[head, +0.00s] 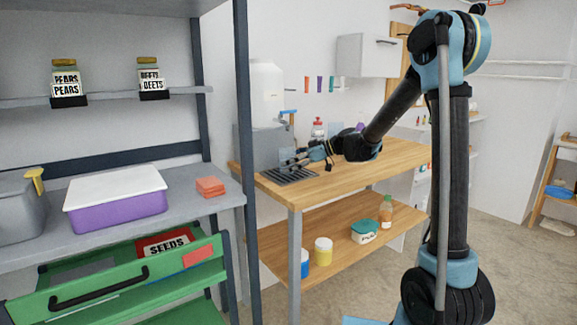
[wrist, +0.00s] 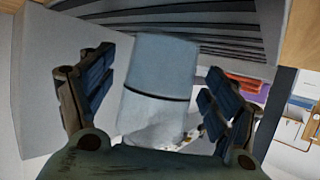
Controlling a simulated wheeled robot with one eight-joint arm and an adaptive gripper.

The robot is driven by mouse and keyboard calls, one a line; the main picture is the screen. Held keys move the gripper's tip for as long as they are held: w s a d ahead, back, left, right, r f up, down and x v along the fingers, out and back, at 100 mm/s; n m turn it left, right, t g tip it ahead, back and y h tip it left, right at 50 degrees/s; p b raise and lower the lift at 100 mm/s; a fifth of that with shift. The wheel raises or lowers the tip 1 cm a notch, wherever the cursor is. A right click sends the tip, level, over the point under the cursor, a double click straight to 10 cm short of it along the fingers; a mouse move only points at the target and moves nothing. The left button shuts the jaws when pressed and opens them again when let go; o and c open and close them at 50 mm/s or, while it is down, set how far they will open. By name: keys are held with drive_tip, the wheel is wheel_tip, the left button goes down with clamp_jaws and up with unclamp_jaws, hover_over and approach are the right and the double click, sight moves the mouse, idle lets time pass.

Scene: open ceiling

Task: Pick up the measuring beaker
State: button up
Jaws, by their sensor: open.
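The measuring beaker (wrist: 158,85) appears in the wrist view as a pale blue-grey, translucent cylinder with a dark line around its middle. It lies between the two blue-padded fingers of my gripper (wrist: 152,92), which are open on either side of it. A visible gap separates the beaker from the fingers, so they do not clasp it. In the head view my gripper (head: 298,158) is low over the wooden table, beside the grey dispenser. The beaker is small there and mostly hidden by the fingers.
The grey dispenser (head: 258,147) carries a white tank (head: 266,92) and has a dark slatted tray (head: 289,176) in front. The wooden table (head: 398,156) has free room to the right. A dark shelf post (head: 243,120) stands left. Bottles and tubs sit on the lower shelf (head: 340,238).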

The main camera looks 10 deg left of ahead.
drive_tip(key=shift+a+f, duration=0.2)
drive_tip(key=shift+a, duration=0.3)
drive_tip(key=c, duration=1.4)
drive_tip(key=shift+r, duration=0.2)
